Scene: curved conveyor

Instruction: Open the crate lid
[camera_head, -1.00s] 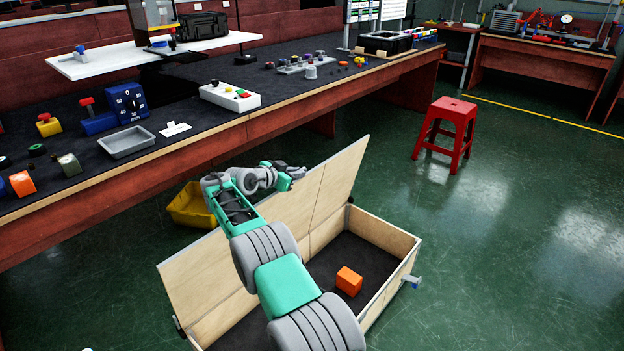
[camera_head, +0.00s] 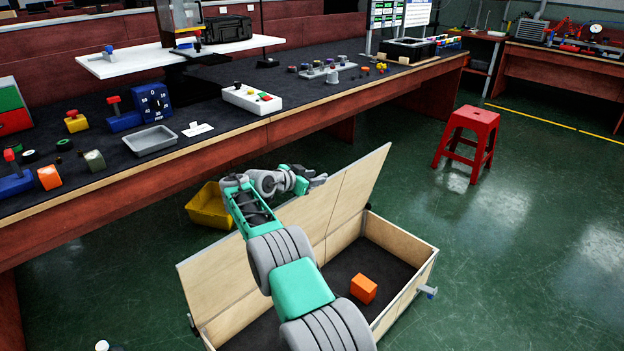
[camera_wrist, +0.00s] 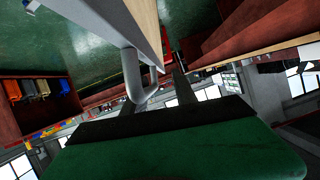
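The wooden crate (camera_head: 402,240) stands on the floor with its lid (camera_head: 345,195) raised and leaning back, away from the crate's open front. An orange block (camera_head: 364,288) lies on the dark crate floor. My gripper (camera_head: 318,181) is at the upper edge of the lid, on its far side from the crate's inside; contact is unclear. My arm reaches across the crate and hides part of its inside and of the lid. In the wrist view the lid's pale edge (camera_wrist: 146,22) runs close beside a grey curved part.
A long workbench (camera_head: 240,135) with switches and trays runs behind the lid. A yellow bin (camera_head: 207,206) sits on the floor beneath it, behind the lid. A red stool (camera_head: 468,135) stands at the right. The green floor right of the crate is clear.

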